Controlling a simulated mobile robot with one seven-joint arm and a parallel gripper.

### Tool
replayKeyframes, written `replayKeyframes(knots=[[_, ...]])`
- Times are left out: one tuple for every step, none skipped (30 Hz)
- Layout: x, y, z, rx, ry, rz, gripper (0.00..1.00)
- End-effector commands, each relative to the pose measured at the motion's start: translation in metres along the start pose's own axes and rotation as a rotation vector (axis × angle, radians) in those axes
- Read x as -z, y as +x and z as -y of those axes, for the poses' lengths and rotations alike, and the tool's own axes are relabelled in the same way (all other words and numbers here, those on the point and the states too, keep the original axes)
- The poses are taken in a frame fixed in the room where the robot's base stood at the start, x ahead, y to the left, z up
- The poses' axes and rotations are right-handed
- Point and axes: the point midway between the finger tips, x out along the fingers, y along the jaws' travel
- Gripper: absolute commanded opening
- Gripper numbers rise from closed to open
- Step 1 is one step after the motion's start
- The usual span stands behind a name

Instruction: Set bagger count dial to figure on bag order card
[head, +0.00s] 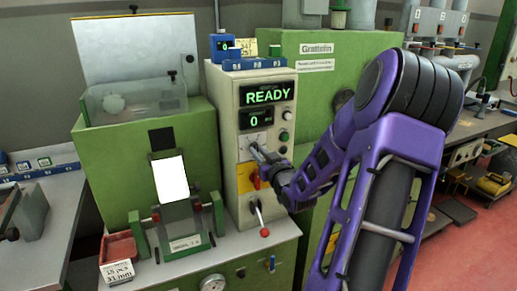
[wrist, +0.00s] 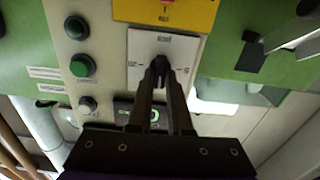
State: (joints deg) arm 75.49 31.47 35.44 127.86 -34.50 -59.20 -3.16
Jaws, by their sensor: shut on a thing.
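The bagger's grey control box shows a green READY display (head: 266,93) and a count display (head: 255,118) reading 0. Below it is a white dial plate (head: 247,143), also seen in the wrist view (wrist: 145,48). My gripper (head: 256,149) is at this plate; in the wrist view its fingers (wrist: 160,68) are closed together on the small dark dial knob, which they mostly hide. A small white card (head: 118,272) at the front left of the bench carries writing that looks like "15 pcs 31 mm", too small to be sure.
A yellow panel (wrist: 168,12) adjoins the dial plate, and green and dark buttons (wrist: 82,65) sit beside it. A red-knobbed lever (head: 264,232) sticks out below. A red tray (head: 118,247) stands near the card. The green bagger (head: 100,160) stands left of the box.

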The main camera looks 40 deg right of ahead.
Motion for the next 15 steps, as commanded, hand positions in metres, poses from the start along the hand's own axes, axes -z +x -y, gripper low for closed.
replayKeyframes(knots=[[0.0035,0.0007,0.0004,0.001,0.043,-0.002,0.0],[0.0035,0.0007,0.0003,0.001,0.071,-0.002,0.0],[0.0034,0.0008,0.0001,0.001,0.109,-0.002,0.0],[0.0032,0.0008,0.0,0.001,0.136,-0.002,0.0],[0.0031,0.0007,-0.0002,0.001,0.163,-0.002,0.0],[0.0029,0.0007,-0.0004,0.001,0.199,-0.001,0.0],[0.003,0.0007,-0.0004,0.001,0.224,-0.002,0.0],[0.0031,0.0008,-0.0004,0.001,0.249,-0.002,0.0],[0.0032,0.0008,-0.0004,0.001,0.282,-0.003,0.0],[0.0032,0.0008,-0.0006,0.001,0.306,-0.003,0.0],[0.003,0.0008,-0.0008,0.001,0.328,-0.003,0.0],[0.0027,0.0007,-0.0011,0.001,0.356,-0.003,0.0],[0.0024,0.0007,-0.0012,0.001,0.376,-0.002,0.0],[0.0022,0.0006,-0.0014,0.0,0.396,-0.002,0.0],[0.002,0.0006,-0.0014,0.0,0.419,-0.002,0.0]])
